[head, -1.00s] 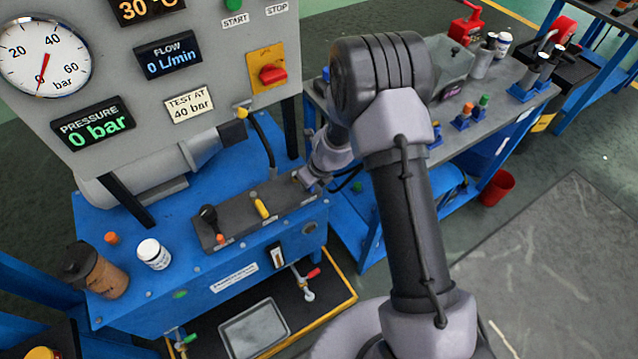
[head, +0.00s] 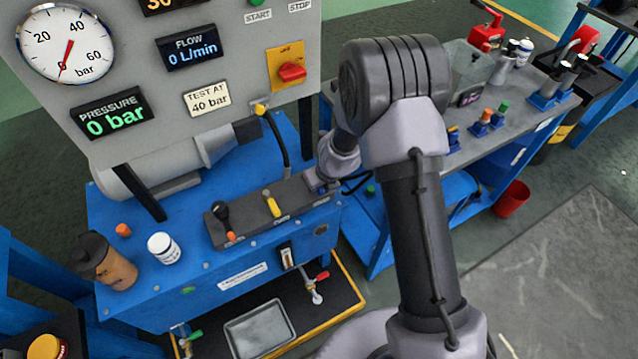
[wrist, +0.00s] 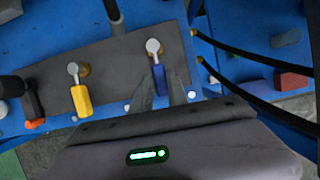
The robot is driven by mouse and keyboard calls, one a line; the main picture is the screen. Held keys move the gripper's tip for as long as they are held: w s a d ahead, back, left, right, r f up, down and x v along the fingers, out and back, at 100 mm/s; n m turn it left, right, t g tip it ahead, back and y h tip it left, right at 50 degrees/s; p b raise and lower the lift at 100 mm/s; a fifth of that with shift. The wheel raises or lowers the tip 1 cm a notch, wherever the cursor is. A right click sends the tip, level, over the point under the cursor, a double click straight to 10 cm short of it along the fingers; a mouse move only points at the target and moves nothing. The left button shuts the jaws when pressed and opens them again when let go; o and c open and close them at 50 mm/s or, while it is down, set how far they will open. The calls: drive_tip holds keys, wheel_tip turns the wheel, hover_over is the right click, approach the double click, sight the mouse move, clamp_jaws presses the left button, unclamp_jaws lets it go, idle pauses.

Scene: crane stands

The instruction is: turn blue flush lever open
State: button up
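The blue flush lever (wrist: 158,78) shows in the wrist view, its blue handle hanging down from a round silver pivot on the dark valve block (wrist: 120,58). My gripper (wrist: 162,92) is open, with one finger on each side of the blue handle. Whether a finger touches it I cannot tell. To its left are a yellow lever (wrist: 81,98) and a black lever with an orange tip (wrist: 32,110). In the head view the yellow lever (head: 272,206) and black lever (head: 222,212) show, while my arm hides the blue lever and fingertips.
The gauge panel (head: 150,65) rises behind the block and reads 0 bar and 0 L/min. A brown bottle (head: 105,262) and white jar (head: 163,248) stand at the bench's left. Dark hoses (wrist: 245,62) run right of the blue lever.

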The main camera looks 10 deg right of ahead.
drive_tip(key=o, duration=0.4)
drive_tip(key=shift+c, duration=0.2)
drive_tip(key=shift+r, duration=0.15)
drive_tip(key=p+v, duration=0.9)
drive_tip(key=v, duration=0.8)
drive_tip(key=shift+s, duration=0.2)
drive_tip(key=shift+d, duration=0.1)
